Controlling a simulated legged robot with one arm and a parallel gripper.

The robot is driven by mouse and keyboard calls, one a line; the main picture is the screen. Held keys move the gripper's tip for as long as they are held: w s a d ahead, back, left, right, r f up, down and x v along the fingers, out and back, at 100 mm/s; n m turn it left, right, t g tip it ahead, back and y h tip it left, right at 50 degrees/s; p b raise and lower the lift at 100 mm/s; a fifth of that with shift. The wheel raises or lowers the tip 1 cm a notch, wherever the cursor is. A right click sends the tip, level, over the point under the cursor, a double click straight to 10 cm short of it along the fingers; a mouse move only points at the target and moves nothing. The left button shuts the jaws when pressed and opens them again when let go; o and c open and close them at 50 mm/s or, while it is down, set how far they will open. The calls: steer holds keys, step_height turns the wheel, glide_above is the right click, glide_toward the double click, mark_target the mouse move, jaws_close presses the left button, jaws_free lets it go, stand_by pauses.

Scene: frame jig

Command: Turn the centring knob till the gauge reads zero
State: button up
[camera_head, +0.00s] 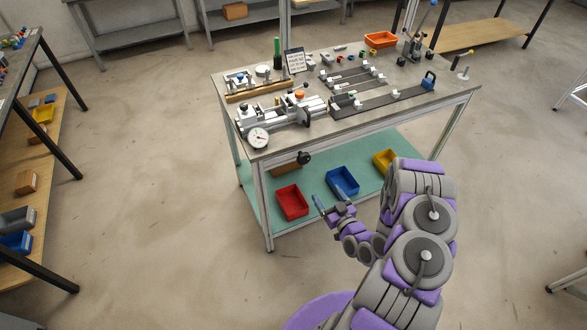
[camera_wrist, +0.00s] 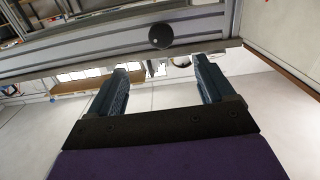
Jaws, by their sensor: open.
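The centring knob (camera_head: 304,158) is a black round knob on the front edge of the workbench, below the tabletop. It also shows in the wrist view as a dark disc (camera_wrist: 161,36) on the grey bench rail, beyond my fingers and near the top. The round white gauge (camera_head: 258,139) stands at the bench's front left corner; its reading is too small to tell. My gripper (camera_head: 328,202) is in front of the bench, lower than the knob and apart from it. In the wrist view its two fingers (camera_wrist: 161,78) are spread with nothing between them.
The workbench (camera_head: 440,95) carries a metal fixture (camera_head: 285,113), rails and an orange tray (camera_head: 381,39). Its green lower shelf (camera_head: 325,174) holds red (camera_head: 291,202), blue (camera_head: 342,181) and yellow (camera_head: 385,160) bins. A shelf rack (camera_head: 50,150) stands at left. The floor between is clear.

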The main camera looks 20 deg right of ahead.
steer(key=b, duration=0.3)
glide_toward(305, 161)
steer(key=w, duration=0.8)
steer(key=shift+a+f, duration=0.15)
steer(key=shift+f, duration=0.25)
steer(key=shift+w+a+r, duration=0.1)
steer(key=shift+w+a, duration=0.05)
steer(key=shift+w, duration=0.6)
steer(key=c, duration=1)
